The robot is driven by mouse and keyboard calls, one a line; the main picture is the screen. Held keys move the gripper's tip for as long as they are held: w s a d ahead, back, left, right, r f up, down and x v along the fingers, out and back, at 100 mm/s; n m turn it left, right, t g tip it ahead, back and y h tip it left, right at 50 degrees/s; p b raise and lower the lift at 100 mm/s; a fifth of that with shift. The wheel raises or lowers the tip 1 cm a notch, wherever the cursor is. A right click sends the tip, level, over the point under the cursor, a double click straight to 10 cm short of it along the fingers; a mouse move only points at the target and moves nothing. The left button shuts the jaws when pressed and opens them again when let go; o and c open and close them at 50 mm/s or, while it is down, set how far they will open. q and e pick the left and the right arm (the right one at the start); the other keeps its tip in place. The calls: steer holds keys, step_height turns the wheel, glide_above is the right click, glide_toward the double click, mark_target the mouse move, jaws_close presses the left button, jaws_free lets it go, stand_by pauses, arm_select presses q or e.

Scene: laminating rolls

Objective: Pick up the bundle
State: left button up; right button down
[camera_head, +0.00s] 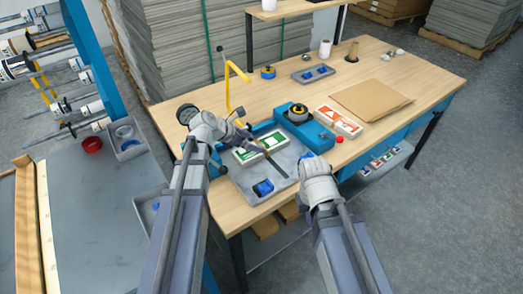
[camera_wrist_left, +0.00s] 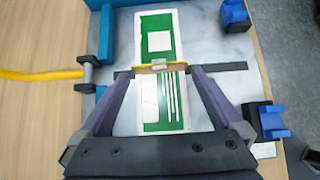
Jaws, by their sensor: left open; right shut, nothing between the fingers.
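The bundle, a flat green-and-white pack (camera_head: 247,155), lies on a grey plate (camera_head: 238,178) on the wooden table. In the left wrist view the bundle (camera_wrist_left: 176,113) runs lengthwise, with a yellow-brown band and a small clasp (camera_wrist_left: 158,66) across it. A dark strip (camera_wrist_left: 228,68) lies crosswise at the band. My left gripper (camera_head: 254,145) is over the bundle. In the wrist view its open fingers (camera_wrist_left: 162,72) are on either side of the bundle at the band; contact cannot be told. My right gripper (camera_head: 318,164) is shut and empty near the table's front edge.
A blue machine (camera_head: 304,130) and an orange-and-white pack (camera_head: 339,121) are right of the bundle. Blue clips (camera_head: 263,188) sit on the plate. A yellow bent arm (camera_head: 231,80) rises behind my left gripper. Brown sheets (camera_head: 371,100) lie farther right.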

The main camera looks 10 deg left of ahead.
arm_select(q)
steer(key=b+x, duration=0.2)
steer(key=x, duration=0.1)
steer(key=b+x, duration=0.2)
steer(key=shift+s+a+f, duration=0.15)
steer(key=shift+a+f, duration=0.1)
steer(key=shift+a, duration=0.05)
steer(key=shift+d+f, duration=0.1)
steer(key=shift+d, duration=0.05)
steer(key=c, duration=1.4)
steer(key=shift+r, duration=0.2)
step_height(320, 180, up, 10)
steer(key=p, duration=1)
